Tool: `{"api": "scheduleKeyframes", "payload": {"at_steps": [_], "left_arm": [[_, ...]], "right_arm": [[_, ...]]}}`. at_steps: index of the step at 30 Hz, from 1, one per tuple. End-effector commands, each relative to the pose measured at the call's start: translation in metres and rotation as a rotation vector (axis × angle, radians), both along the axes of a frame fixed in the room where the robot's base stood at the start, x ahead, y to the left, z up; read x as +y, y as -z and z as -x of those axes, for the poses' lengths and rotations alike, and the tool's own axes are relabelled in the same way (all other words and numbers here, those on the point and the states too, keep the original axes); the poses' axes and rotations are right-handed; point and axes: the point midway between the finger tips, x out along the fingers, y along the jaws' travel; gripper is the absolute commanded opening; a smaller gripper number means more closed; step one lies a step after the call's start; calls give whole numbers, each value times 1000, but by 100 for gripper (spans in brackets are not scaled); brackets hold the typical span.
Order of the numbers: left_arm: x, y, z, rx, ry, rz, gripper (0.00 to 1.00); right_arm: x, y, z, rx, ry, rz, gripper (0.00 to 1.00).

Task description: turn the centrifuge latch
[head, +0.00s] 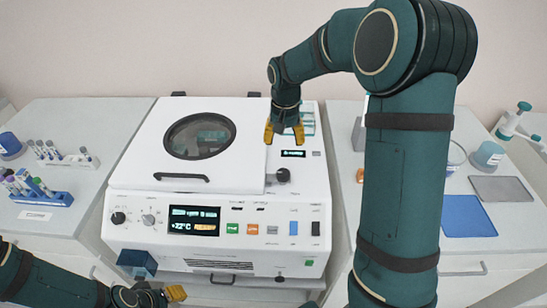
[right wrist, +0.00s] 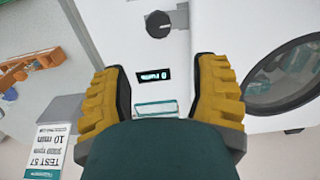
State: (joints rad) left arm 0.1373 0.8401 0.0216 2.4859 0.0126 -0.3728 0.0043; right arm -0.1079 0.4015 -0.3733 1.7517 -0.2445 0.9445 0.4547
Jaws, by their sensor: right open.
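The centrifuge (head: 215,220) is a white box with a closed lid (head: 150,150) that has a round dark window. The latch is a black round knob (head: 283,175) on the right of its top; it also shows in the right wrist view (right wrist: 158,24). My right gripper (head: 284,134) is open and empty above the top, behind the knob. In the right wrist view its yellow fingers (right wrist: 162,75) stand apart with a small display between them; the knob lies beyond the tips. My left gripper (head: 160,295) is low at the front left, partly cut off; its opening is unclear.
A blue tube rack (head: 45,199) and a white rack (head: 68,160) stand on the left bench. On the right bench lie a blue mat (head: 468,216) and a grey mat (head: 502,189). My right arm covers part of the right bench. A lid handle (head: 181,177) sticks out in front.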

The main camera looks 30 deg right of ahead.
Motion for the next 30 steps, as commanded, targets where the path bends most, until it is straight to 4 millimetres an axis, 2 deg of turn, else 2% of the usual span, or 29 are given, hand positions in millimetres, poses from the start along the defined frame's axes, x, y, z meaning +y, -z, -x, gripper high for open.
{"api": "scheduleKeyframes", "payload": {"at_steps": [4,7,21,27,30], "left_arm": [[0,1,1,1,0,0,47],[0,3,1,1,0,-1,47],[-1,12,0,1,0,-2,47],[-1,14,0,2,0,-3,47],[-1,14,0,2,0,-3,47]], "right_arm": [[0,8,0,3,1,1,61],[-1,22,1,4,2,0,61],[0,111,1,4,0,0,61],[0,132,0,2,-1,0,61],[0,136,0,1,0,-1,61]]}}
